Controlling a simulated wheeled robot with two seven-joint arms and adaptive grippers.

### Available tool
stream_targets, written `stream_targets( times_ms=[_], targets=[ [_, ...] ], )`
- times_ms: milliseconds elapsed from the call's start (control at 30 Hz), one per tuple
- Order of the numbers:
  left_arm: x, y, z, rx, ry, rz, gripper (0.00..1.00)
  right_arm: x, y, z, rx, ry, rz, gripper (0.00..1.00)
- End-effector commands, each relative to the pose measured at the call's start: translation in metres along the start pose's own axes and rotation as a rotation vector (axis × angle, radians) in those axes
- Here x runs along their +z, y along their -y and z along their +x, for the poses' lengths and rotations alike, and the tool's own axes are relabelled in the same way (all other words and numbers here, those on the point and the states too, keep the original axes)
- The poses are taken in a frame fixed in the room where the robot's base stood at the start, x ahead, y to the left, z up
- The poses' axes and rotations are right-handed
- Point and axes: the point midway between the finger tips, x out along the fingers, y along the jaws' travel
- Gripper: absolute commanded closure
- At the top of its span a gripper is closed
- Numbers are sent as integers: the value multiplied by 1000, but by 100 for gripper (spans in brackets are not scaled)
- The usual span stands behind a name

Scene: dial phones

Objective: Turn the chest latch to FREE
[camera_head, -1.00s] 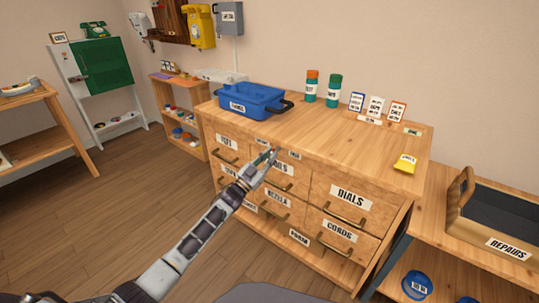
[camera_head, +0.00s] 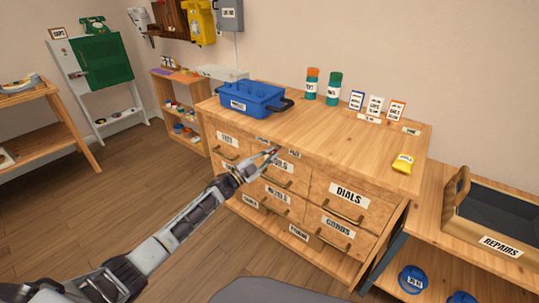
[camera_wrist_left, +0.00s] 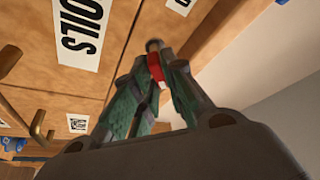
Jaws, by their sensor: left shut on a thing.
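The chest (camera_head: 310,175) is a wooden chest of several labelled drawers with brass bar handles. My left gripper (camera_head: 271,153) is at its front, near the top edge by the COILS drawer. The COILS label (camera_wrist_left: 82,32) is beside the fingertips. My right gripper is not in view.
A blue tray (camera_head: 250,97), two capped bottles (camera_head: 334,89), small cards (camera_head: 376,105) and a yellow item (camera_head: 403,162) are on the chest top. A REPAIRS crate (camera_head: 500,220) stands on the bench at right. The floor (camera_head: 95,205) at left is clear.

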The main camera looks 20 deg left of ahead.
Motion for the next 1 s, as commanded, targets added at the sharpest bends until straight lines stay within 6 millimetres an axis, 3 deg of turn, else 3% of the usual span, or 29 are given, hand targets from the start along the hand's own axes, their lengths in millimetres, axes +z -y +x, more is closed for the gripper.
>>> stream_targets(
  times_ms=[233, 267, 400, 1000],
  targets=[
    [0, 1, 1, -1, -1, 1, 100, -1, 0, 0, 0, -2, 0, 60],
    [0, 1, 1, -1, -1, 1, 86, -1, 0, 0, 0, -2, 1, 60],
    [0, 1, 1, -1, -1, 1, 68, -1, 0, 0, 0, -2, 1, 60],
    [0, 0, -9, -1, -1, 0, 68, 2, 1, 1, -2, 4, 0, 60]
  ],
)
